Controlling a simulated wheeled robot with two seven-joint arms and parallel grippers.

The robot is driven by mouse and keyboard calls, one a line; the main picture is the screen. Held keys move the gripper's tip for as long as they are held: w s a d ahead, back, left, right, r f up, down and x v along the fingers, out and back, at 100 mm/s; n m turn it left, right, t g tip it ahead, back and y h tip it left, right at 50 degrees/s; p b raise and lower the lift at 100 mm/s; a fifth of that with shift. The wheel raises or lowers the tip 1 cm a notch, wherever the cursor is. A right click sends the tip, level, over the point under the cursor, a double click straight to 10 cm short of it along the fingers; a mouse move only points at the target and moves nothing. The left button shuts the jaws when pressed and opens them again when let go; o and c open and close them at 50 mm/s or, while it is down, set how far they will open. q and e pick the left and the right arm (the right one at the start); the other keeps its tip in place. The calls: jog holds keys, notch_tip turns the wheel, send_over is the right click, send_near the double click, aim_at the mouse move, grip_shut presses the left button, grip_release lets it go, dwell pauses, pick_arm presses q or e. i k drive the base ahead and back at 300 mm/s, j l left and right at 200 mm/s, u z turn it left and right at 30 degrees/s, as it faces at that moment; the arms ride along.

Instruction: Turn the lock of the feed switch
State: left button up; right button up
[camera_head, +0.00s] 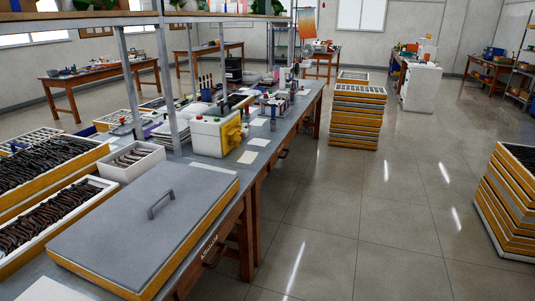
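A white control box (208,136) stands on the long grey workbench left of centre. Its right face carries a yellow panel (231,134) with a small red part on it, which may be the feed switch and its lock. The detail is too small to tell how the lock is turned. Small coloured buttons, one of them red, show on top of the box. Neither of my grippers is in view.
A grey lidded case (120,240) with a handle lies at the bench's near end. Trays of dark eyeglass frames (42,165) sit at left. Stacked trays (358,115) and another stack (508,200) stand on the floor. The tiled floor (370,220) between them is clear.

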aim_at(233, 143)
jog(key=i+l+u, duration=0.2)
jog(key=i, duration=0.2)
jog(key=i+l+u, duration=0.35)
jog(key=i+l, duration=0.3)
jog(key=i+l+u, duration=0.1)
jog(key=i+l, duration=0.25)
jog(key=i+l+u, duration=0.1)
jog(key=i+l, duration=0.25)
jog(key=l, duration=0.15)
jog(key=i+l+u, duration=0.1)
jog(key=i+l, duration=0.25)
jog(key=i+l+u, duration=0.1)
jog(key=i+l, duration=0.2)
jog(key=l, duration=0.3)
